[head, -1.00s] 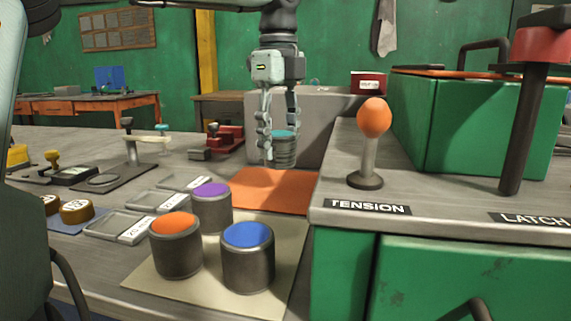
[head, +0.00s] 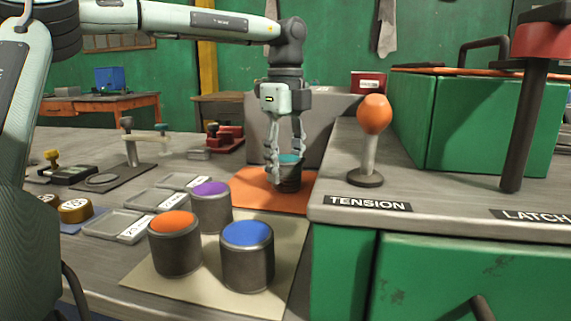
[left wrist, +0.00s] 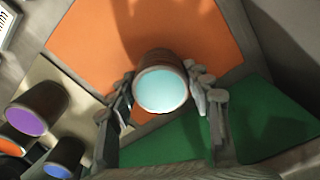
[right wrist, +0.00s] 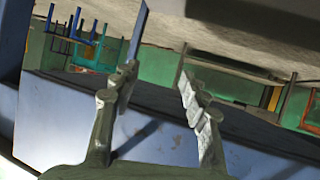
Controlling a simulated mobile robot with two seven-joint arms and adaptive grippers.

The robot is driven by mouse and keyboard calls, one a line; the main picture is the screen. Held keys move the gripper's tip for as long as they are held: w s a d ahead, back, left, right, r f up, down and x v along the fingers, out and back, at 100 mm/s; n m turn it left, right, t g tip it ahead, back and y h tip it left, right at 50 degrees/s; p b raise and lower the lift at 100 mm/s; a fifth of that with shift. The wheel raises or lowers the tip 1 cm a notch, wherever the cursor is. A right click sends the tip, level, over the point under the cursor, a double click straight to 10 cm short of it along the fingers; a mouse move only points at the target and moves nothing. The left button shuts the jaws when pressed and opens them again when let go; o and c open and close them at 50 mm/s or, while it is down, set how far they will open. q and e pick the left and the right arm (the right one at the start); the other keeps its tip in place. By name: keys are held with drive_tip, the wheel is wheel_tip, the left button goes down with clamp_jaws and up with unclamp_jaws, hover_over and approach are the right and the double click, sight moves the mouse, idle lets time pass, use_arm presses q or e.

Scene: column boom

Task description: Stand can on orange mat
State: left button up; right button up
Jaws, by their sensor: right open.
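The can (head: 289,178) is dark grey with a teal top. It is upright over the orange mat (head: 248,190), at or very near its surface; I cannot tell whether its base touches. In the left wrist view its pale teal top (left wrist: 160,90) sits between the fingers, with the orange mat (left wrist: 100,35) around and beyond it. My left gripper (head: 285,158) points down and is shut on the can; its fingers also show in the left wrist view (left wrist: 162,92). My right gripper (right wrist: 157,80) is open and empty, away from the bench top.
Cans with purple (head: 211,189), orange (head: 173,224) and blue (head: 247,235) tops stand in front of the orange mat. A grey block (head: 262,128) stands behind it. The green cabinet with the orange-knobbed lever (head: 374,115) borders it on the right.

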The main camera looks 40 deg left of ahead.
sight(286, 158)
use_arm(q)
drive_tip(key=o, duration=0.4)
drive_tip(key=shift+r, duration=0.1)
wheel_tip(286, 158, up, 12)
drive_tip(key=shift+p, duration=0.9)
use_arm(e)
drive_tip(key=s+d+f+g+h, duration=0.2)
drive_tip(key=s+d+f+g, duration=0.2)
drive_tip(key=s+d+f, duration=0.1)
drive_tip(key=shift+s+d+f+m+g+h, duration=0.15)
drive_tip(key=shift+d+f+m+g+h, duration=0.2)
drive_tip(key=shift+d+f, duration=0.35)
drive_tip(key=shift+r, duration=0.1)
